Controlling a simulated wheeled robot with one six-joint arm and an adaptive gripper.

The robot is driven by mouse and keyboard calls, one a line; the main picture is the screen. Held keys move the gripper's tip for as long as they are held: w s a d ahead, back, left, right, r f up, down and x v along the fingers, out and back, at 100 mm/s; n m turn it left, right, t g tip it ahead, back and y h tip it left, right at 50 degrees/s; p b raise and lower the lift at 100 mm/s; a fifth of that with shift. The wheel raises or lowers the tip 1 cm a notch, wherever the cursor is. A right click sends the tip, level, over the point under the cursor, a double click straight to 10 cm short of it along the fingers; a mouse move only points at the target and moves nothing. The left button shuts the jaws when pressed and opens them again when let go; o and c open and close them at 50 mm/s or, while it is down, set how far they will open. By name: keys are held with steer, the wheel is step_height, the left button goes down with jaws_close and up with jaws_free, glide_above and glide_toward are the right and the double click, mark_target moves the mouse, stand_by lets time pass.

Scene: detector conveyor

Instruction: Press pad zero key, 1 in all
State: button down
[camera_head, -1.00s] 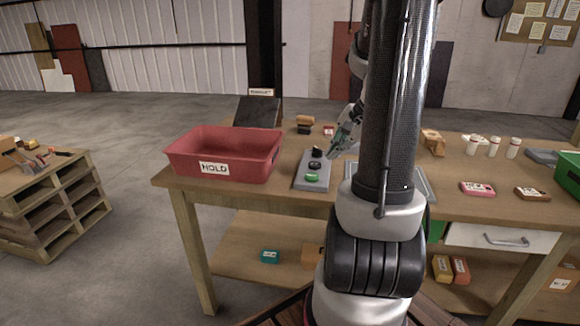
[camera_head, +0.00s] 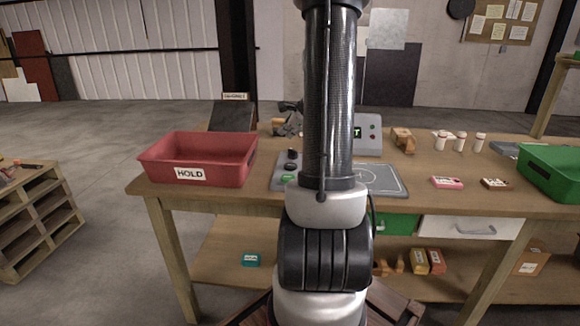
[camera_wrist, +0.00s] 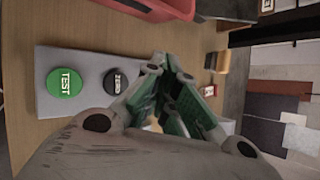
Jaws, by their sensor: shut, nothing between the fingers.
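A grey pad (camera_head: 279,183) lies on the table with a green key (camera_head: 288,178) at its near end and a dark round key (camera_head: 291,166) behind it. In the wrist view the green key (camera_wrist: 65,83) reads TEST; the dark key (camera_wrist: 115,81) has a small label I cannot read surely. My gripper (camera_head: 290,120) is beyond the far end of the pad, partly hidden by my arm. In the wrist view my gripper (camera_wrist: 166,62) is shut and empty, right of the dark key. It covers the rest of the pad, and I see no contact with either key.
A red HOLD bin (camera_head: 197,160) stands left of the pad. A grey device with a display (camera_head: 368,134) and a marked plate (camera_head: 382,180) are to the right. White bottles (camera_head: 460,142), a pink item (camera_head: 447,183) and a green bin (camera_head: 552,172) stand farther right.

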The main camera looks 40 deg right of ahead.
steer(key=shift+f, duration=4.25)
steer(key=shift+f, duration=0.4)
steer(key=shift+f, duration=0.4)
steer(key=shift+r, duration=0.85)
steer(key=shift+r, duration=2.5)
